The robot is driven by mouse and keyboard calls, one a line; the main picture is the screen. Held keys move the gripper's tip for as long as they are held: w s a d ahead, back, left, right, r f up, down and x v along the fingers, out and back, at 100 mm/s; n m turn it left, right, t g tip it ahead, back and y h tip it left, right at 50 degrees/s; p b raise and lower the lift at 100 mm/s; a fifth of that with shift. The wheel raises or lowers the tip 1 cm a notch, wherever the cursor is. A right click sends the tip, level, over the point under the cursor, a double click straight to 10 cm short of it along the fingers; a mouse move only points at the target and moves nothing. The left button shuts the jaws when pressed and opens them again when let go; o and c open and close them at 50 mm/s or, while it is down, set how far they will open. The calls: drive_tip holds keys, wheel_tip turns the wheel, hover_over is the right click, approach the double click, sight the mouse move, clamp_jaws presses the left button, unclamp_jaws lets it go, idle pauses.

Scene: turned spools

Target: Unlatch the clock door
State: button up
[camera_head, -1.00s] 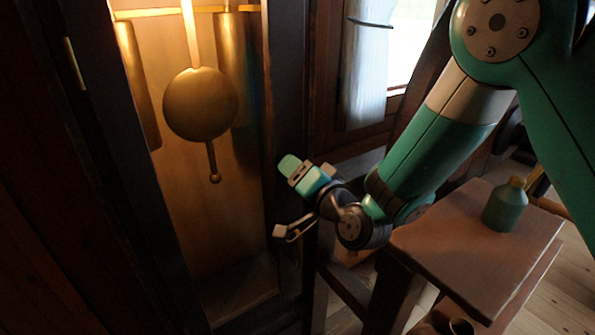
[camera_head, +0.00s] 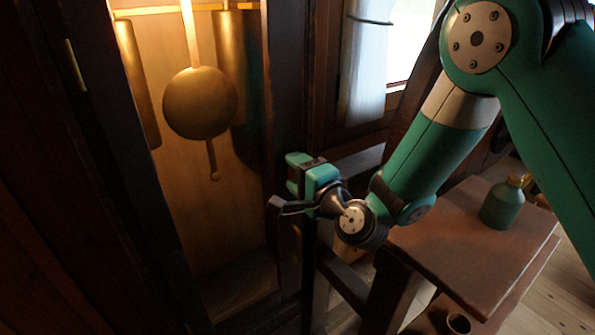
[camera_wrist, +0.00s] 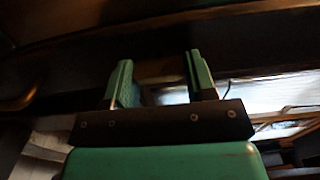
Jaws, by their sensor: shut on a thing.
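The tall clock case fills the left, and its door has a dark wooden frame (camera_head: 283,110). Behind it the brass pendulum (camera_head: 200,103) hangs in warm light. My gripper (camera_head: 302,172) is at the right-hand upright of the door frame, below the pendulum bob's height. In the wrist view my gripper (camera_wrist: 160,80) has its two green fingers either side of a small brown piece, the latch (camera_wrist: 162,70), against the dark wood. The fingers are shut on it. Its shape and turn are too dark to make out, and in the head view my fingers hide it.
A wooden side table (camera_head: 450,255) stands at right, close under my arm, with a green bottle (camera_head: 502,205) on it. A small cup (camera_head: 458,323) is lower down. A window with a pale curtain (camera_head: 368,70) is behind. Floor shows at far right.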

drive_tip(key=shift+w+d, duration=0.1)
idle(0.3)
drive_tip(key=o, duration=0.9)
drive_tip(key=shift+o, duration=0.2)
